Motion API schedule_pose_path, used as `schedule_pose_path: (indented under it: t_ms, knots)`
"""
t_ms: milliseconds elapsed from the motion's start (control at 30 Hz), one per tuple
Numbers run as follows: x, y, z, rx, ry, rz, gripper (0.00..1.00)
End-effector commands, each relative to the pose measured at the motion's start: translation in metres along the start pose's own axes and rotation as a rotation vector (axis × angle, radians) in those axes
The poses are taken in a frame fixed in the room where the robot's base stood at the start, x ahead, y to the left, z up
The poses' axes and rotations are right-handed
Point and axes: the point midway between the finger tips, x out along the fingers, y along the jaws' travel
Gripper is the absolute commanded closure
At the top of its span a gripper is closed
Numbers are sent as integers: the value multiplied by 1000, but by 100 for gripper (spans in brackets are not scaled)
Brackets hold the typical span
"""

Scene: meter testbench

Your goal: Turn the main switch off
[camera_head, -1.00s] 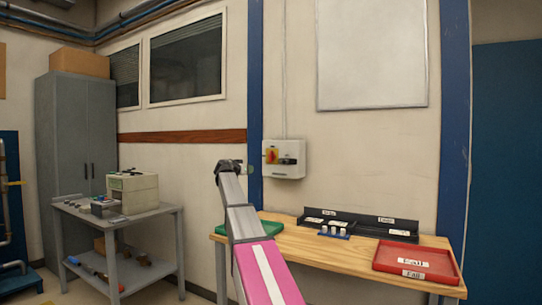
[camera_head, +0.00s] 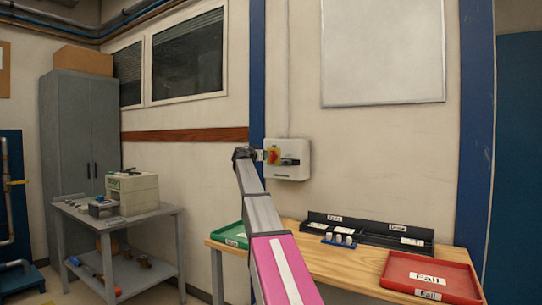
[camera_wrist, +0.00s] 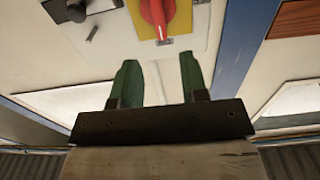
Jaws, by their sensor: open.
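The main switch is a red rotary handle (camera_wrist: 158,14) on a yellow plate, on a light grey wall box (camera_head: 296,172). In the head view the red and yellow switch (camera_head: 273,155) sits at the box's left side, partly beside my gripper (camera_head: 258,155). In the wrist view my gripper (camera_wrist: 160,82) is open, its two green fingers apart and empty. The red handle lies beyond the fingertips, roughly in line with the gap between them, and looks apart from them. The handle's far end is cut off by the picture edge.
A black lever (camera_head: 290,161) is on the same box, right of the switch. Below is a wooden bench (camera_head: 330,268) with a green tray (camera_head: 233,236), black bins (camera_head: 385,236) and a red Fail tray (camera_head: 428,275). A blue post (camera_head: 257,90) stands left of the box.

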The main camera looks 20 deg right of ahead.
Motion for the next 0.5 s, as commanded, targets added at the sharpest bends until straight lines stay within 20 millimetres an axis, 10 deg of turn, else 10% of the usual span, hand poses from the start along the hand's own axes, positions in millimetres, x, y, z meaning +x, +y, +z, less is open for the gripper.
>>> schedule_pose_path:
  t_ms: [500]
  knots:
    - [78, -1, 0, 0, 0, 0, 60]
